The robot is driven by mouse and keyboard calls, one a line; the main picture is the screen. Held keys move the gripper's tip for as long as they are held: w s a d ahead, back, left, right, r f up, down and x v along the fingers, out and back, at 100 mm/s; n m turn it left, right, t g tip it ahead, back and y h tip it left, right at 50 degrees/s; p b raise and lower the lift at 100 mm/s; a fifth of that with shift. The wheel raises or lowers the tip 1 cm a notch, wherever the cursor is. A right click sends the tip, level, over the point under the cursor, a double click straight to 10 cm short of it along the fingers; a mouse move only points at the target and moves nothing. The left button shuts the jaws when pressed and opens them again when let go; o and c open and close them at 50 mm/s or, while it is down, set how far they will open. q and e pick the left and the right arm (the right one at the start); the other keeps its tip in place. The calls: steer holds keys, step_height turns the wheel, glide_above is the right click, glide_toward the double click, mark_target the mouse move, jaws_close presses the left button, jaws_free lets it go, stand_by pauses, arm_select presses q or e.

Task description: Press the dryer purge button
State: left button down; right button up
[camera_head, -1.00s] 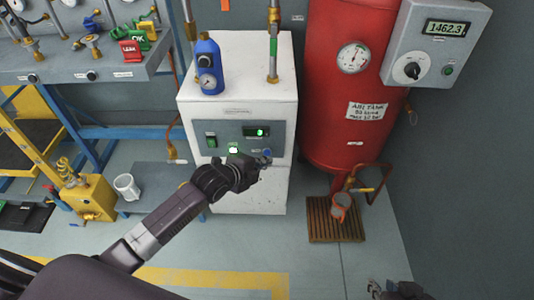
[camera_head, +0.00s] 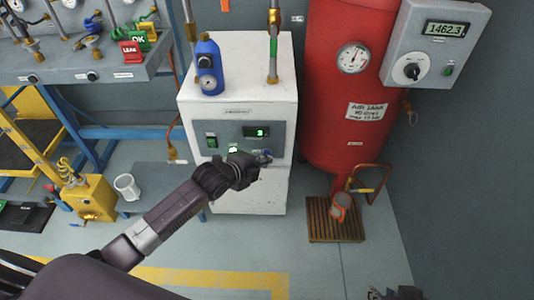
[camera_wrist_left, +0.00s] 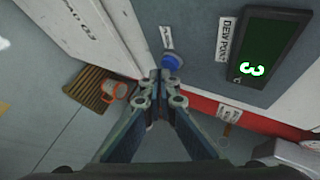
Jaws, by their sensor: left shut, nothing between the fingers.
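The dryer (camera_head: 240,98) is a white cabinet with a grey control panel on its front. The blue purge button (camera_wrist_left: 172,60) sits on that panel, under a small white label that I cannot read fully. In the head view the button (camera_head: 267,153) is partly hidden at the tip of my left gripper (camera_head: 263,160). In the wrist view the left gripper (camera_wrist_left: 160,77) is shut and empty, its tips right beside the button's lower left edge. I cannot tell whether they touch it. Only part of my right gripper (camera_head: 395,293) shows at the bottom edge.
A green-lit dew point display (camera_wrist_left: 268,50) is close to the button. A green switch (camera_head: 211,141) is on the panel's left. The red air tank (camera_head: 335,110) is close on the right. The floor in front is clear.

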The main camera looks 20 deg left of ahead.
steer(key=shift+s+f, duration=0.1)
steer(key=shift+s, duration=0.15)
